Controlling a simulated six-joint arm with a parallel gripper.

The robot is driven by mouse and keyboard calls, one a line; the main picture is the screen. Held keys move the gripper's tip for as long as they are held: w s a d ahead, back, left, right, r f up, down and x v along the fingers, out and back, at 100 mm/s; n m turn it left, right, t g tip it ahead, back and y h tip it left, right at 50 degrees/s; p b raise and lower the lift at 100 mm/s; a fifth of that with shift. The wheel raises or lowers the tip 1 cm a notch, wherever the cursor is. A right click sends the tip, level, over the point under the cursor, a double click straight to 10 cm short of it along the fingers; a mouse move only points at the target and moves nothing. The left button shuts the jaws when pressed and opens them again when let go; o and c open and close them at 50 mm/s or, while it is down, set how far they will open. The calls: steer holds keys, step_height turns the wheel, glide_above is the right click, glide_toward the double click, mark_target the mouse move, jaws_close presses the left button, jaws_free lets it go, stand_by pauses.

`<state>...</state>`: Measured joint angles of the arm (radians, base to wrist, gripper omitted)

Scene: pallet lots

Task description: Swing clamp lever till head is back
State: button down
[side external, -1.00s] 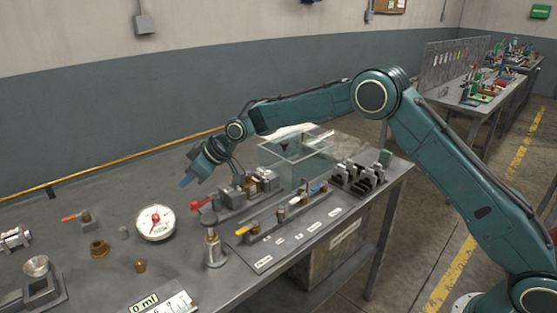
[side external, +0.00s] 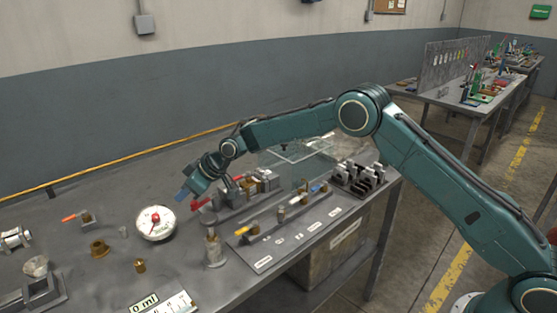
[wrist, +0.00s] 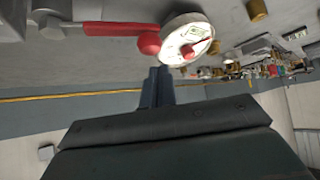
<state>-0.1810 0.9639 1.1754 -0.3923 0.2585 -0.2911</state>
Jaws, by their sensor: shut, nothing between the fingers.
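The toggle clamp's red lever (side external: 203,204) points out to the left from the metal clamp body (side external: 246,185) on the bench. My arm partly hides the clamp in the side view. In the wrist view the red lever (wrist: 108,29) ends in a round red knob (wrist: 150,43), with grey metal at its other end. My gripper (side external: 181,196) is shut and empty, with blue fingertips just left of the lever's end. In the wrist view my gripper (wrist: 157,72) is below the knob in the picture; I cannot tell whether they touch. The clamp head's position is unclear.
A white dial gauge (side external: 156,223) stands left of the lever, close to my fingertips. A metal post (side external: 213,247) is in front. A valve panel (side external: 264,262) lies to the right, with a glass tank (side external: 310,168) behind. Brass fittings (side external: 99,249) sit at left.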

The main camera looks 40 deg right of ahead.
mark_target(196, 204)
steer(key=shift+s+d+f, duration=0.25)
steer(key=shift+s+d, duration=0.3)
steer(key=shift+s, duration=0.1)
steer(key=shift+s+d+n+g+y, duration=0.2)
steer(key=shift+s+n+g+y, duration=0.3)
steer(key=shift+n, duration=0.3)
steer(key=shift+s+d+n, duration=0.1)
steer(key=shift+s+n, duration=0.1)
steer(key=shift+n, duration=0.1)
steer(key=s+d+n+g+y, duration=0.2)
steer(key=s+d+n+g, duration=0.2)
steer(key=d, duration=0.3)
steer(key=shift+s+n, duration=0.5)
steer(key=shift+n, duration=0.3)
stand_by(1.1)
stand_by(0.4)
steer(key=shift+w+f, duration=0.1)
steer(key=shift+w, duration=0.1)
